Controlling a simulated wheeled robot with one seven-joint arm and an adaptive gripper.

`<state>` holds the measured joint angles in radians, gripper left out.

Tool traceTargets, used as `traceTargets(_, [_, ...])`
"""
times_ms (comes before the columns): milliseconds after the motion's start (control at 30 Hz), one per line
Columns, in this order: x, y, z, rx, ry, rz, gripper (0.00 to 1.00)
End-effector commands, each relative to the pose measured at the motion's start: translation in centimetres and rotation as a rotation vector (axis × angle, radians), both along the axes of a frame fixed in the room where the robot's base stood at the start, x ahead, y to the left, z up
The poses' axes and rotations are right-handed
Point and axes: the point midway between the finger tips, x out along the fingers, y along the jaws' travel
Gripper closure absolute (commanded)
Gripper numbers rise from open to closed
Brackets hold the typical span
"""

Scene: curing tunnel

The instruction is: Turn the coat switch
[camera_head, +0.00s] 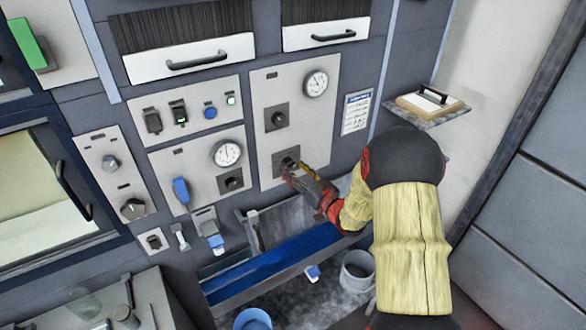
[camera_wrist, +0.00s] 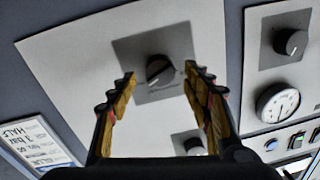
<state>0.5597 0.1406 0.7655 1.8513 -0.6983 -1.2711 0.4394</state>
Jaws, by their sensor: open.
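Two dark rotary knobs sit on grey square plates on the light panel. The lower one (camera_head: 287,161) is right in front of my gripper (camera_head: 292,175); the upper one (camera_head: 278,118) is above it. No label reads "coat", so I cannot tell from lettering which is the coat switch. In the wrist view, which is upside down, the lower knob (camera_wrist: 159,70) shows between the fingertips of my gripper (camera_wrist: 160,82). The jaws are open, one finger on each side of the knob, with nothing held. I cannot tell whether they touch it.
A gauge (camera_head: 316,84) is at the panel's upper right. Left of it, another panel has a gauge (camera_head: 227,153), a knob (camera_head: 231,182) and a blue handle (camera_head: 181,190).

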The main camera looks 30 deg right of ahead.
Motion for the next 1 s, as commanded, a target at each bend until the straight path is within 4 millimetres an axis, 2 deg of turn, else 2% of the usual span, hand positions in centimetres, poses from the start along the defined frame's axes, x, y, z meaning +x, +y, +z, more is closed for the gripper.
traceTargets(200, [1.42,0.16,-0.03,0.0,0.0,0.0,0.5])
traceTargets(467, [1.48,0.15,-0.01,0.0,0.0,-0.001,0.51])
traceTargets(1000, [1.46,0.15,-0.01,0.0,0.0,-0.001,0.81])
